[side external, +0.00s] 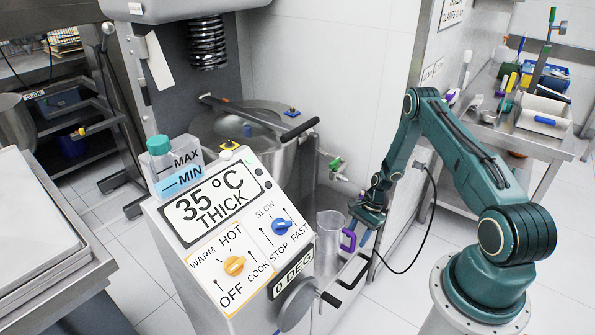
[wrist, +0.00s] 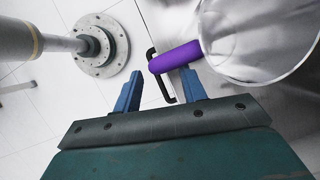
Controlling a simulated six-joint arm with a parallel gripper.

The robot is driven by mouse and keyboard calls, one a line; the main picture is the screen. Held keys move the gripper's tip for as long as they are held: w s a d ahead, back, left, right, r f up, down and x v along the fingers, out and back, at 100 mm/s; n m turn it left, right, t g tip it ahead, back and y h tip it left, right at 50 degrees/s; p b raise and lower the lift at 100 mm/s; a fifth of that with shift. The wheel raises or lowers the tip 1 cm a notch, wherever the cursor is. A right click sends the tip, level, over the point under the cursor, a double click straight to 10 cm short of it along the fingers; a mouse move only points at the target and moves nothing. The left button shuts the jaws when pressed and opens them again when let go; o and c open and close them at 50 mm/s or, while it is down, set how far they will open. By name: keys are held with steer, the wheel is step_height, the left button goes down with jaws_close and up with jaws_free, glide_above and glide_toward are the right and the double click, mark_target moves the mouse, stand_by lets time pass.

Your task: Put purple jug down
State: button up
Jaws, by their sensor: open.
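The purple jug (side external: 327,238) is a clear jug with a purple handle. It is upright beside the mixer's control panel, with its handle (side external: 348,240) facing my gripper. It seems to rest on a metal ledge, but its base is partly hidden by the panel. In the wrist view the clear jug (wrist: 255,45) is at the upper right, and its purple handle (wrist: 176,55) points left, just beyond the blue fingertips. My gripper (wrist: 161,72) is open, with nothing visibly clamped between its fingers. In the side view my gripper (side external: 362,226) is right beside the handle.
A black bar handle (wrist: 158,76) shows just under the jug's handle. The mixer bowl (side external: 245,130) stands behind the sloped control panel (side external: 235,225). A crank (side external: 300,303) is in front. A wall is behind my arm, and open floor lies to the right.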

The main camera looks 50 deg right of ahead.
steer(key=shift+x, duration=1.35)
steer(key=shift+c, duration=0.2)
jaws_close()
